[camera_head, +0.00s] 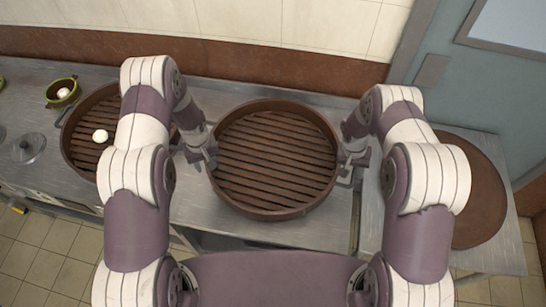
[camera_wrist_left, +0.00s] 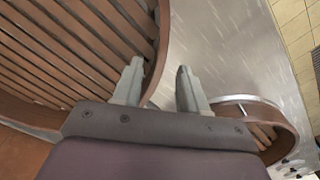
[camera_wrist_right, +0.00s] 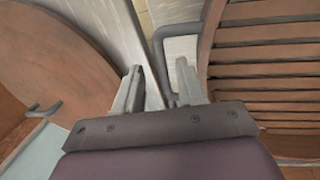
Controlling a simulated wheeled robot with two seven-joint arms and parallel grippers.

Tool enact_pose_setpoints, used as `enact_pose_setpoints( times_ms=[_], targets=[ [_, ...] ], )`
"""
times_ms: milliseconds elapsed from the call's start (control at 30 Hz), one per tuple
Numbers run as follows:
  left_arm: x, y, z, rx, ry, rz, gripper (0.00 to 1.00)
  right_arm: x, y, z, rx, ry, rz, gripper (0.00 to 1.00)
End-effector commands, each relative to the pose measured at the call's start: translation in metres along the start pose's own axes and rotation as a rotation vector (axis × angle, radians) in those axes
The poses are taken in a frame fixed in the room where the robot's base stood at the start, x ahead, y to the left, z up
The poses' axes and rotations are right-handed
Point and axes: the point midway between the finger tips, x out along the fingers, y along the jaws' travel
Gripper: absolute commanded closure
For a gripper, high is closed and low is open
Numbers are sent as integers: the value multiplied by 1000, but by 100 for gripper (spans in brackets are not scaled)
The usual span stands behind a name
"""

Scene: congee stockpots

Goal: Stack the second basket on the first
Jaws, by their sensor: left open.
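A round brown slatted basket (camera_head: 277,160) is in the middle of the head view, empty, between my two grippers. Another such basket (camera_head: 80,155) is at the left, partly behind my left arm, with a white bun (camera_head: 100,135) in it. My left gripper (camera_head: 209,163) is open at the middle basket's left rim; in the left wrist view its fingers (camera_wrist_left: 158,85) are apart, close to the rim (camera_wrist_left: 158,55). My right gripper (camera_head: 346,165) is open at the right side; in the right wrist view, a grey handle (camera_wrist_right: 159,55) reaches between its parted fingers (camera_wrist_right: 158,82).
A round brown lid or board (camera_head: 485,190) lies on the right counter, partly behind my right arm. A small green-rimmed bowl (camera_head: 62,91) and a metal lid (camera_head: 28,147) are at the far left. A tiled wall stands behind, a blue-grey door (camera_head: 480,90) at right.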

Motion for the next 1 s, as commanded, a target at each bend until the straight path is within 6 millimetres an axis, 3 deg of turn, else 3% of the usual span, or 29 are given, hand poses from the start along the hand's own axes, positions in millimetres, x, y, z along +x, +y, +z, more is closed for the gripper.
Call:
enact_pose_setpoints(
  times_ms=[100, 300, 500, 767, 800, 900, 1000],
  targets=[
    [24, 0, 1, 0, -3, -1, 58, 24, 0, 1, 1, -2, 0, 60],
    [53, 0, 0, 0, -1, 0, 58, 53, 0, 0, 0, -1, 0, 60],
    [64, 0, 0, 0, 0, 0, 58, 64, 0, 0, 0, 1, 0, 60],
    [65, 0, 0, 0, 0, 0, 58, 65, 0, 0, 0, 1, 0, 60],
    [65, 0, 0, 0, 0, 0, 71, 65, 0, 0, 0, 1, 0, 73],
    [64, 0, 0, 0, 0, 0, 100, 64, 0, 0, 0, 0, 0, 100],
    [64, 0, 0, 0, 0, 0, 100, 64, 0, 0, 0, 0, 0, 100]
  ],
)
